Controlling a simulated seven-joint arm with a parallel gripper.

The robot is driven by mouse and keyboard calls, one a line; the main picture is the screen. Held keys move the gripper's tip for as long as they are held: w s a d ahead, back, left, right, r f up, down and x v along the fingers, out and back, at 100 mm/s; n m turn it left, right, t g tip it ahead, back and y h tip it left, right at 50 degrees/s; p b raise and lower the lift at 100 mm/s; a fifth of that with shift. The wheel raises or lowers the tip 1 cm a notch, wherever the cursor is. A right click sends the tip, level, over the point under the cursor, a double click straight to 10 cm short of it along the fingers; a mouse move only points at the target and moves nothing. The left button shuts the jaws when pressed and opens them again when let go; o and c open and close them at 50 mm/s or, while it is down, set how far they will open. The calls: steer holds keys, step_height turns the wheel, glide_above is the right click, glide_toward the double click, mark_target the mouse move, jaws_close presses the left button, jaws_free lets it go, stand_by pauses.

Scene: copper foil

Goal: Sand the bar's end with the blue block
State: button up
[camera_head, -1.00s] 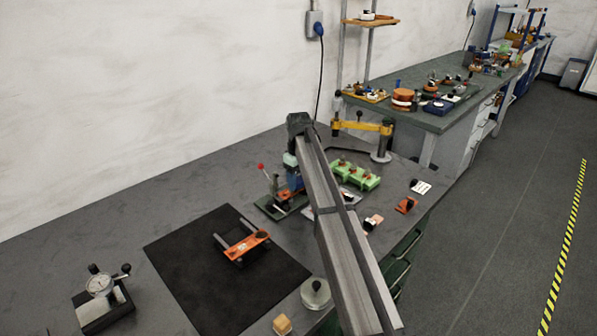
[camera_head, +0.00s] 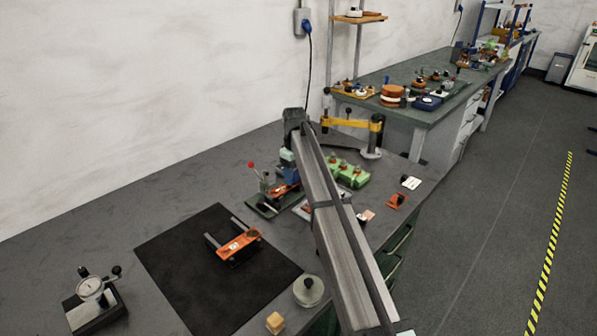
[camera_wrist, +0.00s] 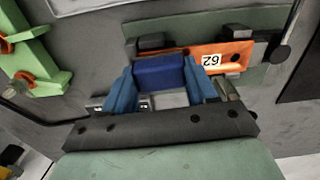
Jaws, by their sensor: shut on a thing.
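In the wrist view my gripper (camera_wrist: 163,88) is shut on the dark blue block (camera_wrist: 163,70), which sits between its blue fingers. An orange bar (camera_wrist: 225,53) with a white "62" label lies in a dark green fixture (camera_wrist: 185,27), just past the block and to its right. The block's far edge overlaps the bar's left part in the picture; I cannot tell whether they touch. In the head view my gripper (camera_head: 291,174) is over this fixture (camera_head: 262,208), and the bar's orange (camera_head: 284,188) shows just below it. My arm hides part of the area.
A green rack (camera_head: 352,177) and a yellow-armed stand (camera_head: 350,124) are behind and right. Another orange piece (camera_head: 240,246) lies in a holder on a black mat (camera_head: 180,265). A dial gauge (camera_head: 90,289), a round lidded jar (camera_head: 308,290) and a wooden cube (camera_head: 275,322) are nearer.

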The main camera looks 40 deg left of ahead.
steer(key=s, duration=0.2)
steer(key=shift+s, duration=0.3)
steer(key=shift+s+r, duration=0.1)
steer(key=shift+s, duration=0.05)
step_height(320, 180, up, 8)
stand_by(0.3)
